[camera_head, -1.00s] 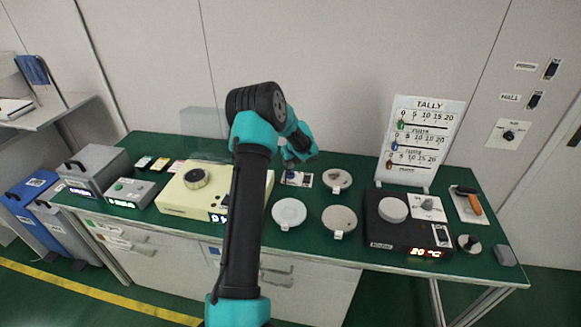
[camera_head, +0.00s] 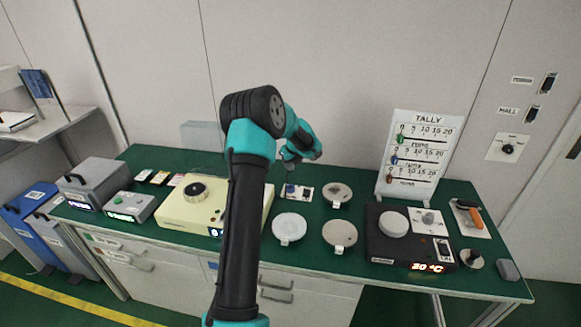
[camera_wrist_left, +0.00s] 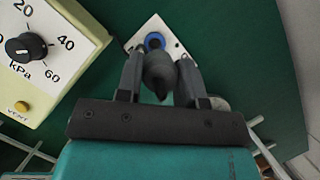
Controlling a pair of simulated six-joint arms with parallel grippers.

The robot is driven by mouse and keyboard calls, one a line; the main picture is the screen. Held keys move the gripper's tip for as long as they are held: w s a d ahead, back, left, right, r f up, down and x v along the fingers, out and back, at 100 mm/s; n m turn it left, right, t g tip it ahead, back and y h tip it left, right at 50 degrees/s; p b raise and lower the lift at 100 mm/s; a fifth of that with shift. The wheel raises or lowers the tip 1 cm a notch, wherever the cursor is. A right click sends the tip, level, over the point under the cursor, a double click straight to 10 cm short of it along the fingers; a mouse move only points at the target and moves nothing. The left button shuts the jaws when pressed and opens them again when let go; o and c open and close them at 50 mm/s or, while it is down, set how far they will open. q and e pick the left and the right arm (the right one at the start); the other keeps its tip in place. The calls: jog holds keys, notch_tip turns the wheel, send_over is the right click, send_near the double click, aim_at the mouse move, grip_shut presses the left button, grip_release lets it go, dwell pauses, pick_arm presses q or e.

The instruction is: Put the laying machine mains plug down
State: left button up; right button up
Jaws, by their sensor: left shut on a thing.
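The laying machine mains plug (camera_wrist_left: 158,78) is a dark rounded body between the two fingers of my left gripper (camera_wrist_left: 160,62) in the left wrist view. The fingers are shut on it. Beyond the plug lies a white plate (camera_wrist_left: 177,48) with a blue ring (camera_wrist_left: 155,41) on it; the plug partly overlaps the plate in this view. I cannot tell whether they touch. In the head view, my left gripper (camera_head: 290,164) is over the back middle of the green bench, near that white plate (camera_head: 304,191). The plug is too small to make out there. My right gripper is not in view.
A cream machine (camera_head: 173,213) with a black knob stands left of the plate. Several pale discs, such as this one (camera_head: 289,226), lie in front and to the right. A black hotplate (camera_head: 385,247) and a tally board (camera_head: 418,150) stand further right.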

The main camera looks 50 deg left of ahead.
pick_arm(q)
jog(key=shift+d, duration=0.1)
jog(key=s+d+n+g, duration=0.3)
jog(key=s+d+n, duration=0.4)
jog(key=d+n, duration=0.2)
jog(key=shift+f+h, duration=0.3)
jog(key=shift+a+f, duration=0.1)
jog(key=shift+f, duration=3.05)
jog(key=shift+f, duration=0.1)
jog(key=shift+f, duration=1.8)
jog(key=shift+f, duration=0.15)
jog(key=o, duration=0.9)
